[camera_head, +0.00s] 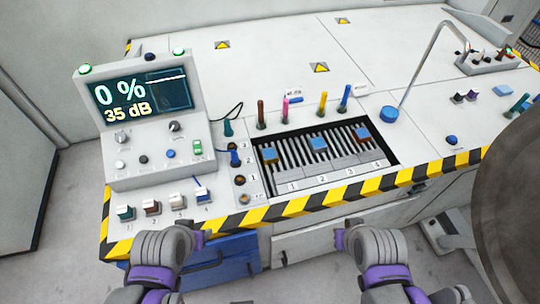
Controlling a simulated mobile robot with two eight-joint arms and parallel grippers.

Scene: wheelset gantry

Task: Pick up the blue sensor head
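Several blue parts lie on the console, and I cannot tell for certain which is the sensor head. An upright blue rod-like piece (345,97) stands at the right end of a row of coloured ones behind the slotted tray. A round blue puck (389,114) sits right of the tray, near the foot of a bent metal rod. My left gripper (203,238) is at the console's front edge, below the numbered switches. My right gripper (343,238) is in front of the tray's edge. Both appear away from every blue part; their finger openings are too small to judge.
The slotted tray (333,174) holds blue-topped blocks (318,144). A control box (150,120) with a lit screen stands at left. Striped edging (290,208) borders the console front. A large dark round shape (508,200) blocks the right side. The rear panel top is clear.

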